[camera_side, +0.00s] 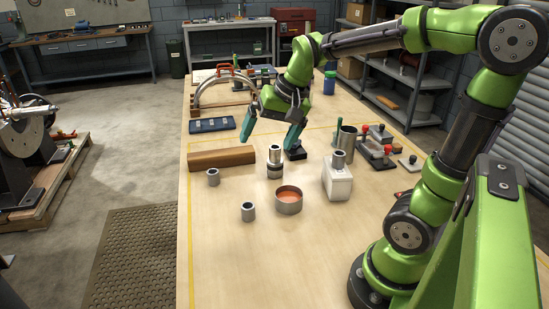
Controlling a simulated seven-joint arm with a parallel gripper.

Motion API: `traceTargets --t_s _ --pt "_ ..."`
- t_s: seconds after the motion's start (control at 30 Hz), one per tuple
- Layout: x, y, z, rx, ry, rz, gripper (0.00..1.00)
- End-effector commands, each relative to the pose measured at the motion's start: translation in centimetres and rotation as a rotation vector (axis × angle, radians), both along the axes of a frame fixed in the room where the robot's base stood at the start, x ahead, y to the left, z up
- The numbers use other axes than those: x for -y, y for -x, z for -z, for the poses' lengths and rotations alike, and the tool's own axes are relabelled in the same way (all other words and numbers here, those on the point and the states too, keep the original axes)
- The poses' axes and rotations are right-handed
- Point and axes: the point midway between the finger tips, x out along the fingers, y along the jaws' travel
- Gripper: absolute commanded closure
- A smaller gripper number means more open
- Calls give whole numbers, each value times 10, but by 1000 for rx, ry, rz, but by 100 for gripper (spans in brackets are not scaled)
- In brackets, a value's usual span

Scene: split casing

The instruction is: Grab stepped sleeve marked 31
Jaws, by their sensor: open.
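A stepped metal sleeve (275,164) stands upright on the table, with a narrower top above a wider banded lower part. No number can be read on it, so I cannot confirm the mark 31. My gripper (269,138) has its two teal fingers spread wide and pointing down, with nothing between them. In the picture it is just above the sleeve's top; the gap in depth is hard to judge. A dark block (296,153) shows just below the right finger.
Two small grey sleeves (213,177) (248,211) and a round cup with orange contents (289,201) stand nearby. A brown wooden block (221,158) lies left. A white block with a metal cylinder (338,185) and red-knobbed clamps (376,151) stand right. The front table is clear.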

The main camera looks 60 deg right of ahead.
Motion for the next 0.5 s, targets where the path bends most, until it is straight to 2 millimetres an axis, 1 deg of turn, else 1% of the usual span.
traceTargets --t_s 0.03,0.1,0.2,0.3,0.37,0.4,0.47,0.5 --pt "-19 17 -1 47 24 -86 0" --pt "-39 37 1 104 58 -189 0" --pt "-61 62 4 170 92 -287 0" --pt "-75 80 5 216 104 -334 0" --pt "-80 87 3 236 107 -350 0" --pt "-83 89 1 251 110 -358 2" --pt "-85 90 -4 271 114 -366 11" --pt "-85 90 -6 277 115 -368 17"
